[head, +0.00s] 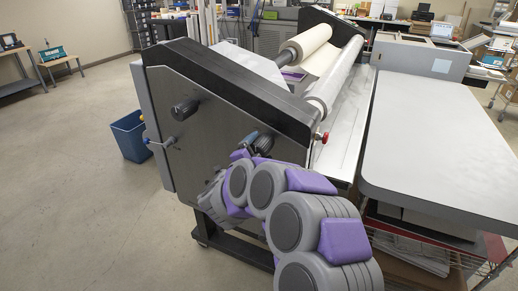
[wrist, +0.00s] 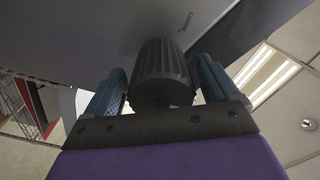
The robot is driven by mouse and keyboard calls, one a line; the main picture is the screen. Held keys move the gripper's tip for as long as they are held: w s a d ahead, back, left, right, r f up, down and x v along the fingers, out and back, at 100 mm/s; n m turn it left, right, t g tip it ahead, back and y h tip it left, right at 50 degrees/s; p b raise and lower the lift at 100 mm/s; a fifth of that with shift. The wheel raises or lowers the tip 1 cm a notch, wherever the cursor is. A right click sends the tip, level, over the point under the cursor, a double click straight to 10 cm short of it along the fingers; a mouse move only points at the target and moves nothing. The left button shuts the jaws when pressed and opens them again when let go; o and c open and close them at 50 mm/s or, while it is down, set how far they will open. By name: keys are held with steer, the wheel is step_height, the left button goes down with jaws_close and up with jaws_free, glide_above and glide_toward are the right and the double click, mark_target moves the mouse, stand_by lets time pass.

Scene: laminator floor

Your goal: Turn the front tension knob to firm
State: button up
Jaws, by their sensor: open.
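A dark ribbed knob (wrist: 162,72) fills the middle of the wrist view, standing out from the laminator's grey side panel. My gripper (wrist: 160,66) is open, with one blue finger on each side of the knob. A narrow gap shows at the left finger; I cannot tell whether the right finger touches. In the head view my gripper (head: 252,144) is at the near part of the laminator's dark side panel (head: 205,145), and it and my arm largely hide this knob.
A red knob (head: 321,136) is by the rollers (head: 335,78). A grey table (head: 440,130) stands right. A blue bin (head: 129,137) is left; floor there is clear.

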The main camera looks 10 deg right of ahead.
steer(key=p+v, duration=0.3)
steer(key=v, duration=1.3)
steer(key=shift+s+a, duration=0.25)
steer(key=shift+w, duration=0.1)
steer(key=w+a+r+n+t+y, duration=0.1)
steer(key=w+a+r+n+y, duration=0.2)
steer(key=a+r+n+y, duration=0.45)
steer(key=s+a+n+g+y, duration=0.4)
steer(key=s+n+y, duration=0.25)
steer(key=y, duration=0.25)
steer(key=s+d+f+n+g+h, duration=0.1)
steer(key=s+d+f+g+h, duration=0.1)
steer(key=s+d, duration=0.5)
steer(key=s+d+f+n+g+h, duration=0.2)
steer(key=s+d+f+g, duration=0.2)
steer(key=s, duration=1.2)
steer(key=s+d+f+n+g+h, duration=0.2)
steer(key=s+d+g, duration=0.5)
steer(key=s+d, duration=0.4)
steer(key=shift+s+d+f, duration=0.15)
steer(key=shift+s+f, duration=0.35)
steer(key=shift+s, duration=0.05)
